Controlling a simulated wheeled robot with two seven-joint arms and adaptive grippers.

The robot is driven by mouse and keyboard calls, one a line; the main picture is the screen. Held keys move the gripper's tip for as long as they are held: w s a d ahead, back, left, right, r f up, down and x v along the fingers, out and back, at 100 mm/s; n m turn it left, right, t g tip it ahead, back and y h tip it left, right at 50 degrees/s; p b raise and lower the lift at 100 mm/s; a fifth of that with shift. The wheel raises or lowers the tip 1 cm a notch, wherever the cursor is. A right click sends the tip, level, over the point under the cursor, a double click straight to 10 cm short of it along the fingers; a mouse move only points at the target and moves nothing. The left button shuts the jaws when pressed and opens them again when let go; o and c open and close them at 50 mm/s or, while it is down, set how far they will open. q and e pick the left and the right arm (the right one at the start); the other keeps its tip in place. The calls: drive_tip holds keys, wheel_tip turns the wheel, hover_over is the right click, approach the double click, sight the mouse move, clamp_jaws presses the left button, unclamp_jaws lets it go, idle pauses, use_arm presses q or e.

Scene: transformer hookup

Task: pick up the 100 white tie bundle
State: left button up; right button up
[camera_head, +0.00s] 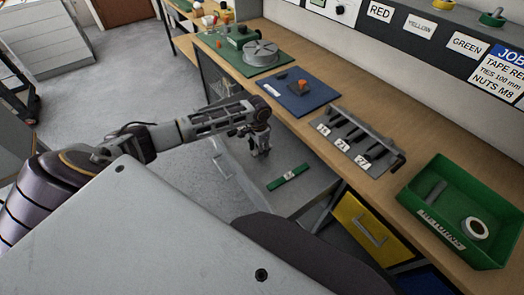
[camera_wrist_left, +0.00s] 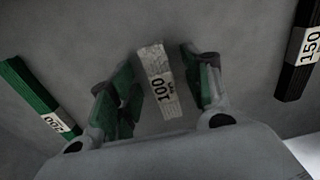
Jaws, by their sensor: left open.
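The white tie bundle (camera_wrist_left: 158,80), with a label reading 100, lies on the grey drawer floor in the left wrist view. My left gripper (camera_wrist_left: 156,62) is open, with one finger on each side of the bundle; I see no clear contact. In the head view my left gripper (camera_head: 260,152) points down into the open grey drawer (camera_head: 305,188). I cannot make out the white bundle there. My right gripper is not in view.
A green bundle (camera_wrist_left: 32,92) labelled 200 lies left and a black bundle (camera_wrist_left: 300,55) labelled 150 lies right. The green bundle (camera_head: 288,177) also shows in the head view. The workbench (camera_head: 325,95) holds a tool rack (camera_head: 355,142) and a green returns bin (camera_head: 455,215).

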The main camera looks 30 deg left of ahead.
use_arm(q)
drive_tip(key=shift+c, duration=1)
drive_tip(key=c, duration=0.8)
drive_tip(key=shift+c, duration=0.2)
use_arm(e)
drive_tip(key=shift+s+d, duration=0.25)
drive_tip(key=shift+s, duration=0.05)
use_arm(q)
drive_tip(key=shift+r, duration=0.2)
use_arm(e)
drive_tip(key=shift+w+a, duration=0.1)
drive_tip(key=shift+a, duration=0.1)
